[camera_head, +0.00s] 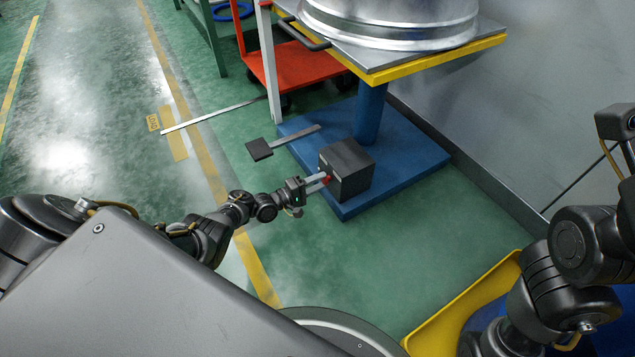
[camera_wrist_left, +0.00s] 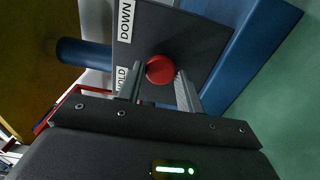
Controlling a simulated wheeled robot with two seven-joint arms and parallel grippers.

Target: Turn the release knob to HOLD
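The red release knob (camera_wrist_left: 160,70) sits on the face of a dark box, with labels DOWN (camera_wrist_left: 125,21) and HOLD (camera_wrist_left: 122,80) beside it in the left wrist view. In the head view the knob (camera_head: 327,178) is a small red spot on the near side of the dark box (camera_head: 352,166), which stands on a blue base. My left gripper (camera_head: 321,182) reaches the knob. In the left wrist view its two fingers (camera_wrist_left: 158,88) are on either side of the knob; whether both touch it I cannot tell. My right gripper is out of view.
The blue base (camera_head: 415,150) carries a blue column under a yellow-edged lift table (camera_head: 440,62) with a metal wheel rim (camera_head: 390,25). A dark pedal (camera_head: 259,149) sticks out left. A red cart (camera_head: 297,66) stands behind. A yellow-edged blue thing (camera_head: 462,305) is at lower right.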

